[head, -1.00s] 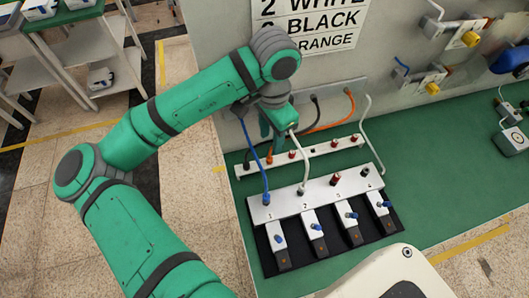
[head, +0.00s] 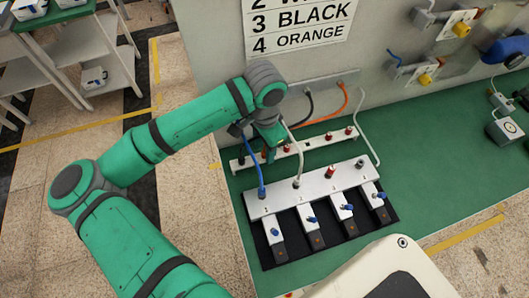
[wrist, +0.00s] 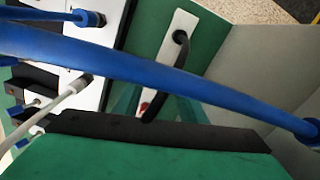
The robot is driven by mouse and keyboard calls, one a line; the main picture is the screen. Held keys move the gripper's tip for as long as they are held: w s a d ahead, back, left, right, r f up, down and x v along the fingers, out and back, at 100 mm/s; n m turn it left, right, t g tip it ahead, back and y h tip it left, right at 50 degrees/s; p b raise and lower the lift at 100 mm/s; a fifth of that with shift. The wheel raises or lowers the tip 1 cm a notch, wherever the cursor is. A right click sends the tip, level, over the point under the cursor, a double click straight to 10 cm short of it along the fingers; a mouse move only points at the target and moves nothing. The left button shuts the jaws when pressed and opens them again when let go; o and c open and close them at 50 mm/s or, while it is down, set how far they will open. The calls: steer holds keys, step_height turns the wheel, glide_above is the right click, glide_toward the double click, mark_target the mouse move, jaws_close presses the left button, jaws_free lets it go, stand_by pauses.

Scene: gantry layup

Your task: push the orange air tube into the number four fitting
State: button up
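The orange air tube (head: 343,100) runs from the wall panel down to the left, and its lower end is hidden behind my arm. The number four fitting (head: 360,164) is at the right end of the white numbered block (head: 312,188); no tube stands in it. My gripper (head: 268,156) points down at the left part of the rear white rail (head: 310,147). In the wrist view, its greenish fingers (wrist: 157,108) look apart, with the rail and a dark tube (wrist: 181,40) behind them. I see no orange tube between the fingers.
A blue tube (head: 254,165) stands in fitting one and crosses close before the wrist camera. A white tube (head: 294,150) stands in fitting two. A pale bent tube (head: 366,125) hangs at the right.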

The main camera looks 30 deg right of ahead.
jaws_close()
steer(key=shift+r, duration=0.15)
